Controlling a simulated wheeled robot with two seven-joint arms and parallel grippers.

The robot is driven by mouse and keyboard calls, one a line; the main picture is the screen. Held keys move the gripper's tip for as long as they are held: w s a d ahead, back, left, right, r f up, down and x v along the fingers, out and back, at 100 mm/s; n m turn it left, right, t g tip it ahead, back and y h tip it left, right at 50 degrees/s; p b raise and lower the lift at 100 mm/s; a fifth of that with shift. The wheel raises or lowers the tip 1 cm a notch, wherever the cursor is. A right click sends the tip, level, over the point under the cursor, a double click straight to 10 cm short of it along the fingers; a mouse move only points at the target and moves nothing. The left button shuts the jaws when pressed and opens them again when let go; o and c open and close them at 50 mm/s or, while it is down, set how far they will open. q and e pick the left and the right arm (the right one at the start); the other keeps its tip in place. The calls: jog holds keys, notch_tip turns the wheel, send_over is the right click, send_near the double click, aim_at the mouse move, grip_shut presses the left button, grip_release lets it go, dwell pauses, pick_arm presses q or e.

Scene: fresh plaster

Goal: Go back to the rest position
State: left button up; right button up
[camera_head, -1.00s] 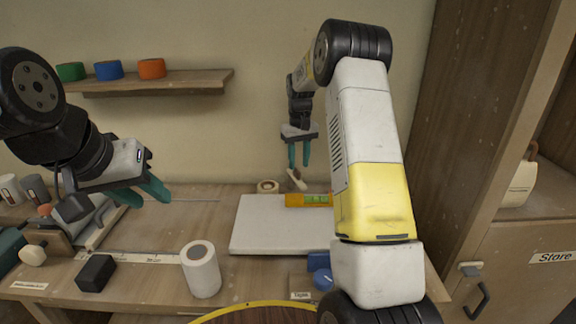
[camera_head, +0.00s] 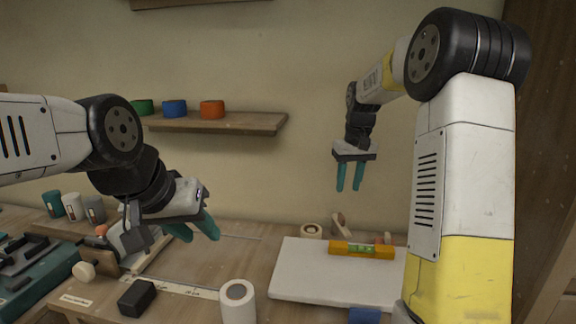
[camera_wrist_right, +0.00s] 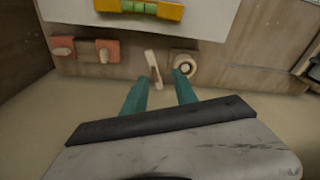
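My left gripper (camera_head: 199,229) hangs over the left part of the workbench, its two teal fingers pointing down and right. The fingers overlap in this view, so its opening is unclear; I see nothing held. My right gripper (camera_head: 348,190) is raised in front of the wall, above the back of the bench, fingers down. Its teal fingers are apart with nothing between them. In the right wrist view the right gripper (camera_wrist_right: 158,90) also shows open and empty, with a pale-handled tool (camera_wrist_right: 152,68) and a tape roll (camera_wrist_right: 184,65) beyond its fingertips on the bench.
A white board (camera_head: 330,285) bears a yellow spirit level (camera_head: 362,250). A white roll (camera_head: 238,303) and a black block (camera_head: 137,298) stand at the front. A wall shelf (camera_head: 225,122) holds green, blue and orange rolls. A green case (camera_head: 35,282) lies at left.

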jog(key=s+a+r+t, duration=0.1)
jog(key=s+r, duration=0.3)
jog(key=s, duration=0.3)
jog(key=s+a+r+t, duration=0.1)
jog(key=s+a+r, duration=0.1)
jog(key=s+r, duration=0.35)
jog(key=s+a+f+t, duration=0.1)
jog(key=s+f, duration=0.1)
jog(key=s, duration=0.6)
jog(key=s+a+f+m+t+y, duration=0.1)
jog(key=s+f, duration=0.1)
jog(key=s, duration=0.7)
jog(key=shift+a+f+t+y, duration=0.15)
jog(key=shift+t+y, duration=0.15)
jog(key=shift+t, duration=0.1)
